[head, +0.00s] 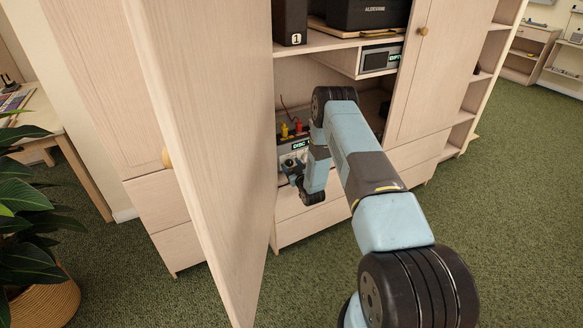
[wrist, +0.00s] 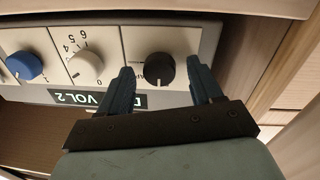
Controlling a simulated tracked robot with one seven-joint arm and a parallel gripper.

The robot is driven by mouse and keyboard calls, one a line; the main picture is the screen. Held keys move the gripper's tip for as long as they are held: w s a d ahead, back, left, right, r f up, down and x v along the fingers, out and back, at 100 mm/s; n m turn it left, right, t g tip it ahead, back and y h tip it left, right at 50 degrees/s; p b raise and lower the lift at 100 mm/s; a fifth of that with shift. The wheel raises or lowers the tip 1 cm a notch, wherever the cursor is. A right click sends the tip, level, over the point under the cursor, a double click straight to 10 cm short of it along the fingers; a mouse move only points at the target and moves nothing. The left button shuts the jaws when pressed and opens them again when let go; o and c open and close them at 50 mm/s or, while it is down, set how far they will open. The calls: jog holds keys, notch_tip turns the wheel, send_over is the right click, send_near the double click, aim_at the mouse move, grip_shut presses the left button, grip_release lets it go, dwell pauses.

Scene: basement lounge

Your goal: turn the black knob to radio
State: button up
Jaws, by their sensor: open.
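The black knob (wrist: 159,69) sits on a pale panel (wrist: 205,40), which appears upside down in the wrist view. Small lettering beside the knob is partly hidden and unreadable, so its setting cannot be told. My gripper (wrist: 160,64) is open, with one dark finger on each side of the knob; whether they touch it cannot be told. In the head view the unit (head: 285,150) stands on a cabinet shelf, with a lit display (head: 300,145) reading DISC. My arm hides part of the unit there, and the knob cannot be made out.
A white knob (wrist: 85,67) with a number scale and a blue knob (wrist: 22,66) sit left of the black one. A lit display (wrist: 75,98) reads VOL 2. An open cabinet door (head: 205,110) stands left of my arm. Another unit (head: 376,61) is above.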

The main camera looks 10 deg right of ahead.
jog(key=shift+c, duration=0.5)
jog(key=c, duration=1)
jog(key=shift+o, duration=0.2)
jog(key=shift+m, duration=0.4)
jog(key=m, duration=0.3)
jog(key=shift+d+m, duration=0.15)
jog(key=shift+m, duration=0.25)
jog(key=m, duration=0.4)
jog(key=shift+d+m+g, duration=0.1)
jog(key=shift+m+g, duration=0.2)
jog(key=m, duration=0.4)
jog(key=shift+d+y, duration=0.1)
jog(key=shift+y, duration=0.2)
jog(key=m, duration=0.4)
jog(key=shift+d+f, duration=0.1)
